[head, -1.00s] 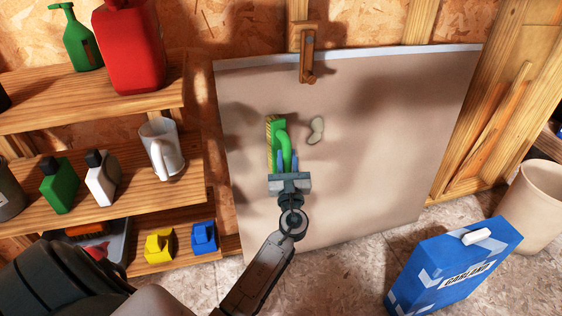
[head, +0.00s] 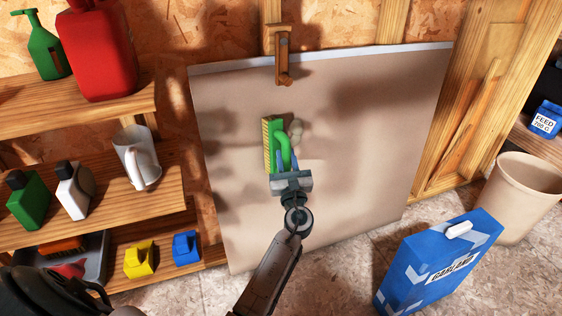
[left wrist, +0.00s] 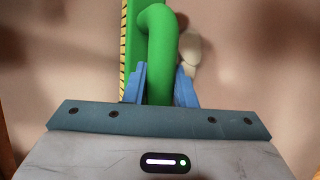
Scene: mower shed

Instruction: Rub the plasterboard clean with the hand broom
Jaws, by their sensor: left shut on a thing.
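The plasterboard (head: 370,150) is a large beige sheet leaning upright against the wall, held at its top by a wooden turn-catch (head: 283,60). The green hand broom (head: 284,150) has yellowish bristles on its left side. My left gripper (head: 287,165) is shut on its handle, with blue fingers on both sides of it in the left wrist view (left wrist: 158,85). The broom is in front of the board's upper middle; I cannot tell whether the bristles touch it. A pale smudge (head: 296,128) on the board shows just right of the broom, partly hidden by it. My right gripper is not in view.
Wooden shelves (head: 100,215) at the left hold a red canister (head: 98,50), bottles, a white jug (head: 138,158) and small yellow and blue containers. A blue box (head: 440,262) and a beige bin (head: 524,195) stand on the floor at the right.

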